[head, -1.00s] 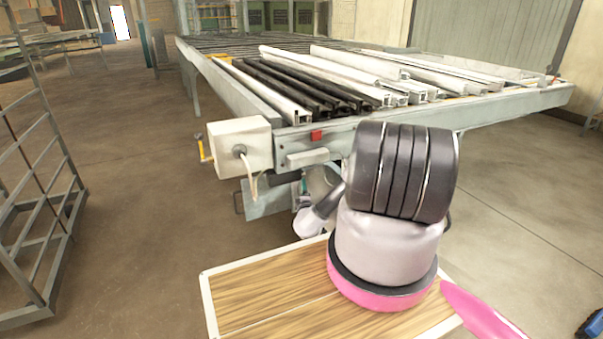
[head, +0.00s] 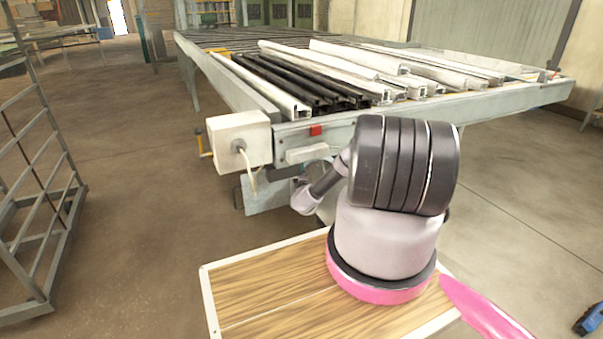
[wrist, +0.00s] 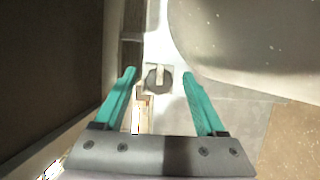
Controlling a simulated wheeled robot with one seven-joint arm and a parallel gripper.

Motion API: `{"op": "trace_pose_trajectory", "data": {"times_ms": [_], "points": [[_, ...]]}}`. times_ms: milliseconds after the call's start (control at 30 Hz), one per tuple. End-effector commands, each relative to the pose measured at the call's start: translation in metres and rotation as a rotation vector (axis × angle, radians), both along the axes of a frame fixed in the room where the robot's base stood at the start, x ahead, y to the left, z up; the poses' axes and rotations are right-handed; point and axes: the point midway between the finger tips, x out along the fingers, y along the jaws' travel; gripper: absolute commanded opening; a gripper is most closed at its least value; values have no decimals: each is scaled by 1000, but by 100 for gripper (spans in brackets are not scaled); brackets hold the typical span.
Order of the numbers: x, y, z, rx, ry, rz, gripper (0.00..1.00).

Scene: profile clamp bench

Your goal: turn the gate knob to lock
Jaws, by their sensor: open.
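The gate knob (wrist: 158,79) is a grey round disc with a pale raised bar across it, in the middle of the wrist view. The bar looks roughly upright in that picture. My gripper (wrist: 158,72) has two teal fingers spread apart, one to each side of the knob in the picture. The fingers look apart from the knob, and nothing is between them; how far off it is I cannot tell. In the head view my arm covers the gripper, and I cannot make out the knob there.
The clamp bench (head: 500,105) carries white and black profiles (head: 300,82). A pale box (head: 240,140) with a cable and a red button (head: 316,130) are on its near end. A rack (head: 40,200) stands left. A large pale rounded surface (wrist: 250,40) fills the wrist view's upper right.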

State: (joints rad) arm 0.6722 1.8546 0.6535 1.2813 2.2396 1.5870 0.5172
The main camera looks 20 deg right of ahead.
Motion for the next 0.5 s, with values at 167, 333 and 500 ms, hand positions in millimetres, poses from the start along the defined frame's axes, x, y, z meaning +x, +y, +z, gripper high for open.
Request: {"op": "trace_pose_trajectory", "data": {"times_ms": [167, 333, 500], "points": [[0, 0, 0, 0, 0, 0, 31], [0, 0, 0, 0, 0, 0, 0], [0, 0, 0, 14, 1, 0, 0]]}}
